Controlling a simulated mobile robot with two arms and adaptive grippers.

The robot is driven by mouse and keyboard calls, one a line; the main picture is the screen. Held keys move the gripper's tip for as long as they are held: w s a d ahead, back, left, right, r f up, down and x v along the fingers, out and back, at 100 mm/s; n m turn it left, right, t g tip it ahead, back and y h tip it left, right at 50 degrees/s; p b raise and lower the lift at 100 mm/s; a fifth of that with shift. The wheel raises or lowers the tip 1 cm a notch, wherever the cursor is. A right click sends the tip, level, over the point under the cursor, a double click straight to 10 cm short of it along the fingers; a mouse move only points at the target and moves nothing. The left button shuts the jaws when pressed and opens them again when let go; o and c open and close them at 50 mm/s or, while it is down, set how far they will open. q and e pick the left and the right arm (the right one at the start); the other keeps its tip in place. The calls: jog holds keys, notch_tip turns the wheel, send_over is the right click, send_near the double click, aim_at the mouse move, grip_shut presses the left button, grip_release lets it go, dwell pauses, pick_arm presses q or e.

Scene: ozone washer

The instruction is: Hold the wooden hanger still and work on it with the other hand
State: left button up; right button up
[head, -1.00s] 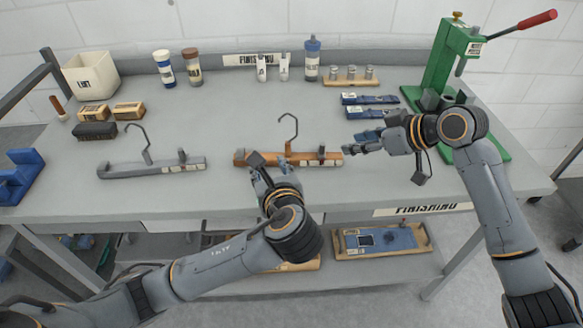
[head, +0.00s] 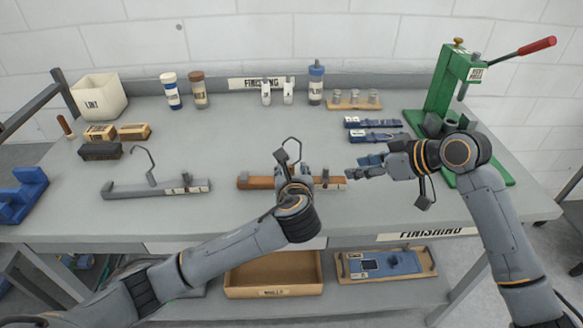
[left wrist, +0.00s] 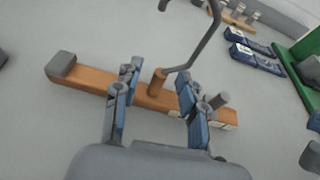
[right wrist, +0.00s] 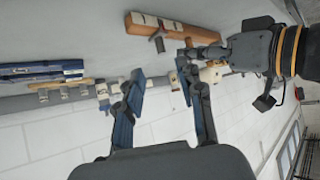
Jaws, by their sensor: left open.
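The wooden hanger (head: 255,183) lies on the grey bench, its metal hook pointing up and away. My left gripper (head: 293,172) is over its middle, partly hiding it. In the left wrist view the open fingers (left wrist: 158,76) stand apart on either side of the hook's base, over the wooden bar (left wrist: 95,82); whether they touch it I cannot tell. My right gripper (head: 362,166) is open and empty, just right of the hanger's right end. In the right wrist view its fingers (right wrist: 162,80) are spread, with the hanger (right wrist: 190,32) beyond them.
A grey hanger (head: 150,190) lies to the left. Blue packs (head: 372,122) and a green press (head: 450,85) are at the right. Brushes (head: 100,150), a lint bin (head: 98,98) and shaker bottles (head: 171,92) stand at the back. The bench front between the hangers is clear.

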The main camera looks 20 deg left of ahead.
pick_arm(q)
jog(key=shift+x, duration=0.8)
jog(key=shift+c, duration=0.4)
grip_shut()
